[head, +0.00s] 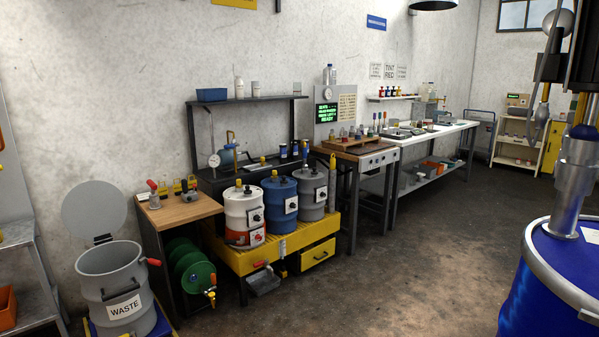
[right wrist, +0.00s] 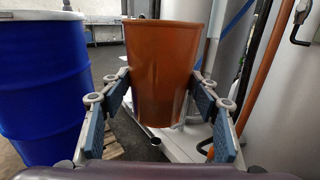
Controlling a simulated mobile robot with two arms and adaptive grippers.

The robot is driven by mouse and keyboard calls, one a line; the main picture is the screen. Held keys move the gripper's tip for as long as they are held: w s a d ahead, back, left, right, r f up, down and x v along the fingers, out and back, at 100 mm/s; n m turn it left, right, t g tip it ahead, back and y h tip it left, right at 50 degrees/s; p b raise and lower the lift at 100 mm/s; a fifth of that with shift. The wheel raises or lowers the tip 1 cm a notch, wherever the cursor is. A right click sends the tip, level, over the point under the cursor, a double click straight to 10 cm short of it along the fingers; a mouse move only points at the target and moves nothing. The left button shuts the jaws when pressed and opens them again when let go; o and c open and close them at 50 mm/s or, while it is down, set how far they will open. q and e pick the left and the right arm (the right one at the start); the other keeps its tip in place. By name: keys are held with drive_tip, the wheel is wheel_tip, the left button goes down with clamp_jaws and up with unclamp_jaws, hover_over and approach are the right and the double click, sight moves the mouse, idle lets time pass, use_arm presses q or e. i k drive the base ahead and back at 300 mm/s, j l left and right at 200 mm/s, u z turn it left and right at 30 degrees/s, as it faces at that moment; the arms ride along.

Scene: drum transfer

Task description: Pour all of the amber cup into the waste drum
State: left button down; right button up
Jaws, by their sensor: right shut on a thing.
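The amber cup (right wrist: 165,70) is an orange-brown tapered cup, upright in the right wrist view. My right gripper (right wrist: 161,88) has its two blue-padded fingers on either side of it and is shut on it. The cup's inside is hidden from this low angle, so its contents cannot be seen. The waste drum (head: 97,287) is a grey drum labelled WASTE at the lower left of the head view. Its round lid (head: 93,210) stands raised behind the open mouth. Neither gripper shows in the head view, and my left gripper is in no view.
A large blue drum (head: 540,290) stands at the right, also at the left in the right wrist view (right wrist: 42,85). A wooden-topped table (head: 180,211) stands beside the waste drum, then a yellow stand (head: 262,250) with several small drums. The middle floor (head: 400,275) is clear.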

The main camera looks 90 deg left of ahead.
sight(118, 294)
drive_tip(key=k+j+u, duration=0.1)
drive_tip(key=u, duration=1.85)
drive_tip(key=i+j+u, duration=0.1)
drive_tip(key=j+u, duration=0.3)
drive_tip(key=i+j+u, duration=0.1)
drive_tip(key=u, duration=0.3)
drive_tip(key=i+j+u, duration=0.2)
drive_tip(key=u, duration=0.2)
drive_tip(key=i+j+u, duration=0.55)
drive_tip(key=i+u, duration=0.35)
drive_tip(key=i+j+u, duration=0.15)
drive_tip(key=i, duration=1.4)
